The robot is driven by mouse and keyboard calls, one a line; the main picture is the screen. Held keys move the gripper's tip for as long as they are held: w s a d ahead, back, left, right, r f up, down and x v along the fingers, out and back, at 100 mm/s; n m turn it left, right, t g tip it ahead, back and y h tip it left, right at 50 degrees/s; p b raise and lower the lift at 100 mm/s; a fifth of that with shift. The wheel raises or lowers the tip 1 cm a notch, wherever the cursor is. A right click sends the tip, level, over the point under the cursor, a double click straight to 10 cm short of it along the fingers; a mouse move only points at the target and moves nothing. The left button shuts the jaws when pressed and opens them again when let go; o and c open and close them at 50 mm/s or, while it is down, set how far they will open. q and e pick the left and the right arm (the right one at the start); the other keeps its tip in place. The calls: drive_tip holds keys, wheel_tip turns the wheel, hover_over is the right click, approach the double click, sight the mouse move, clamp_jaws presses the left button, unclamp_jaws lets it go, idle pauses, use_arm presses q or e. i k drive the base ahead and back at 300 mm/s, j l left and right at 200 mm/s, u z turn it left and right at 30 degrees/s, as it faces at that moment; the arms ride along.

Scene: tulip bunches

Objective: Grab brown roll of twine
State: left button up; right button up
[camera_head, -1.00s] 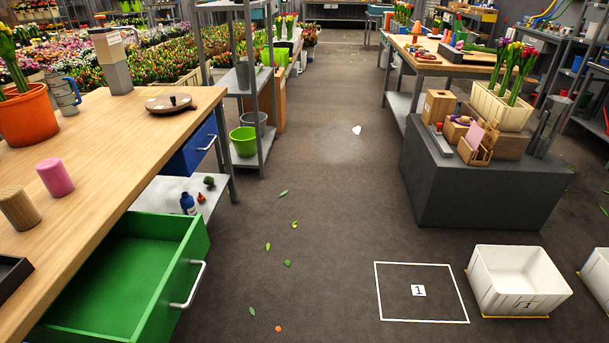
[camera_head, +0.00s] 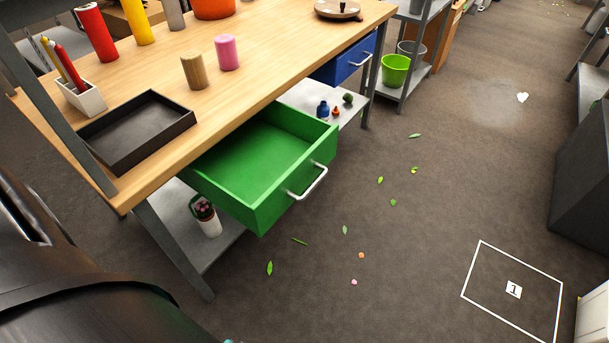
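The brown roll of twine (camera_head: 192,71) stands upright on the wooden workbench (camera_head: 255,65), near its front edge. A pink roll (camera_head: 228,52) stands just to its right, a little apart from it. Nothing holds or covers the brown roll. Neither of my grippers shows in the head view.
A green drawer (camera_head: 250,160) stands pulled out below the rolls. A black tray (camera_head: 138,130) and a white pen holder (camera_head: 82,97) are to the left. Red (camera_head: 96,32) and yellow (camera_head: 137,22) rolls stand behind. The floor (camera_head: 420,250) at right is open, with scattered leaves.

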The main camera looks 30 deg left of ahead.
sight(192, 61)
drive_tip(key=j+u, duration=0.1)
drive_tip(key=u, duration=1.6)
